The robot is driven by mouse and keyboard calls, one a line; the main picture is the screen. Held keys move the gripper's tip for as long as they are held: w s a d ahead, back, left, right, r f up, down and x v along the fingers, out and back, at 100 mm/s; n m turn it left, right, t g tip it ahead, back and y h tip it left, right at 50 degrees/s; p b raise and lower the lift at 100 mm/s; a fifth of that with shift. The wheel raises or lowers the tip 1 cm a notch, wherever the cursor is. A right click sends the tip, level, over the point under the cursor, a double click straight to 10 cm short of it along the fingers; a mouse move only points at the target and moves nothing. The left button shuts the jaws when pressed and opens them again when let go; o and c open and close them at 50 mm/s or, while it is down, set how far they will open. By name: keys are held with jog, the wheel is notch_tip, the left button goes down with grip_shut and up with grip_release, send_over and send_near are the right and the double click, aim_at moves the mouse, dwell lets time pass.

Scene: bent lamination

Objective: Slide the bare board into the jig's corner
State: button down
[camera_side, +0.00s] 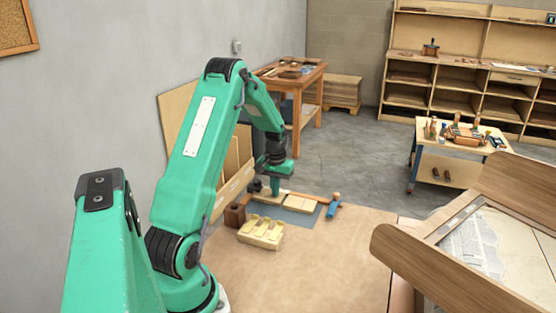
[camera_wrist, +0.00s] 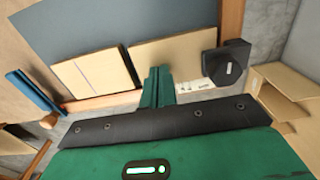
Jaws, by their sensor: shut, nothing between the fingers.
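In the wrist view two pale boards lie side by side on a grey-blue mat (camera_wrist: 75,28). The left board (camera_wrist: 88,78) has a thin line across it. The right board (camera_wrist: 185,52) looks plain. A wooden strip (camera_wrist: 100,102) runs along their near side, and another strip (camera_wrist: 229,22) stands to the right; their meeting corner is hidden around a black round object (camera_wrist: 223,67). My gripper (camera_wrist: 159,74) is shut and empty, its tips at the right board's near left corner; contact is unclear. In the side view my gripper (camera_side: 275,192) is low beside the pale boards (camera_side: 301,203).
A pale block with rounded pieces (camera_side: 260,233) and a dark brown block (camera_side: 234,215) stand nearer. The tabletop (camera_side: 340,260) is clear toward the front right.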

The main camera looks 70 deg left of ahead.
jog(key=shift+s+a+f, duration=0.1)
jog(key=shift+s+a, duration=0.25)
jog(key=shift+s, duration=0.1)
dwell(0.3)
jog(key=shift+w+r, duration=0.1)
jog(key=shift+r, duration=3.45)
